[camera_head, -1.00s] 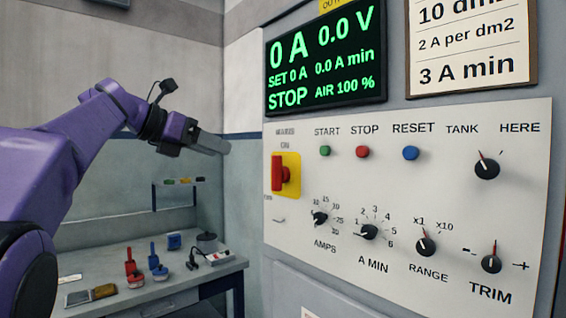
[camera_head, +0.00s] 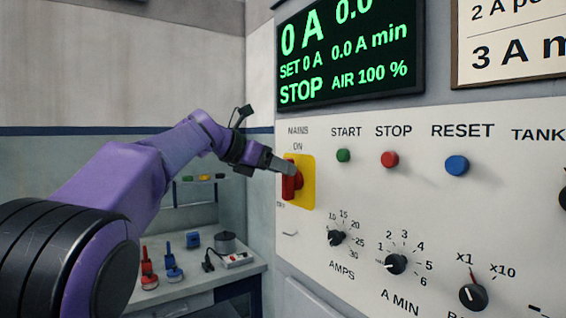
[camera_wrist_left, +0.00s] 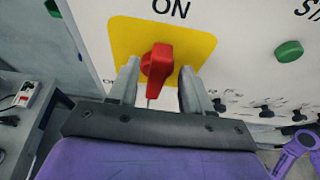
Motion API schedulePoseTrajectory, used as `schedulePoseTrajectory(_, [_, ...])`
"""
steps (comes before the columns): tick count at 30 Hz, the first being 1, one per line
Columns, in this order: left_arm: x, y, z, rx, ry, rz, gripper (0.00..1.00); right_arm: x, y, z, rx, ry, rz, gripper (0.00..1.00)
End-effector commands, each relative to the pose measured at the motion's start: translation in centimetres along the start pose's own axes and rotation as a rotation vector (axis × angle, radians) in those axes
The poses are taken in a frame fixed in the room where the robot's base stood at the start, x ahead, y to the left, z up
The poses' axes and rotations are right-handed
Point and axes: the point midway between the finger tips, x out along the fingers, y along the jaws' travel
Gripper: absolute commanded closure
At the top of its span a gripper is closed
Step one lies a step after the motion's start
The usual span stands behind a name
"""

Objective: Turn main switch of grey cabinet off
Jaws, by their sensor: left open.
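The main switch is a red rotary handle (camera_head: 291,180) on a yellow plate (camera_head: 308,183), under the labels MAINS and ON on the grey cabinet's white panel (camera_head: 360,215). In the left wrist view the red handle (camera_wrist_left: 157,66) stands upright, its top toward ON, on the yellow plate (camera_wrist_left: 195,45). My left gripper (camera_head: 290,167) is open at the switch. In the left wrist view its two fingers (camera_wrist_left: 158,85) are on either side of the handle; the left finger is close to it, and a gap shows on the right. My right gripper is not in view.
Green START (camera_head: 343,156), red STOP (camera_head: 389,159) and blue RESET (camera_head: 457,165) buttons sit right of the switch. Dark knobs (camera_head: 395,264) lie below. The display (camera_head: 350,50) above reads STOP and 0 A. A bench (camera_head: 200,285) with small items stands at the lower left.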

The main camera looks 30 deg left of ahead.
Motion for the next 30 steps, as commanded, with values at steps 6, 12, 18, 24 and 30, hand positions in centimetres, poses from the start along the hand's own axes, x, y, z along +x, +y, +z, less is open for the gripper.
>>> schedulePoseTrajectory(6, [1.5,0.1,0.0,-0.002,-0.001,0.003,0.51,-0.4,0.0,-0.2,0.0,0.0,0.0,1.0])
schedulePoseTrajectory(12, [1.5,0.2,-0.1,-0.002,-0.002,0.004,0.51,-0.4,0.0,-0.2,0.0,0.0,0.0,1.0])
schedulePoseTrajectory(18, [1.5,0.2,-0.1,-0.002,-0.001,0.003,1.0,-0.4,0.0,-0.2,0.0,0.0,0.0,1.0])
schedulePoseTrajectory(24, [1.4,0.2,0.0,-0.012,-0.001,0.0,1.0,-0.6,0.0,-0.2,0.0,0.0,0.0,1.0])
schedulePoseTrajectory(30, [1.4,0.4,0.1,-0.073,0.0,-0.026,1.0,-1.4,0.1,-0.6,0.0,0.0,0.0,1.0])
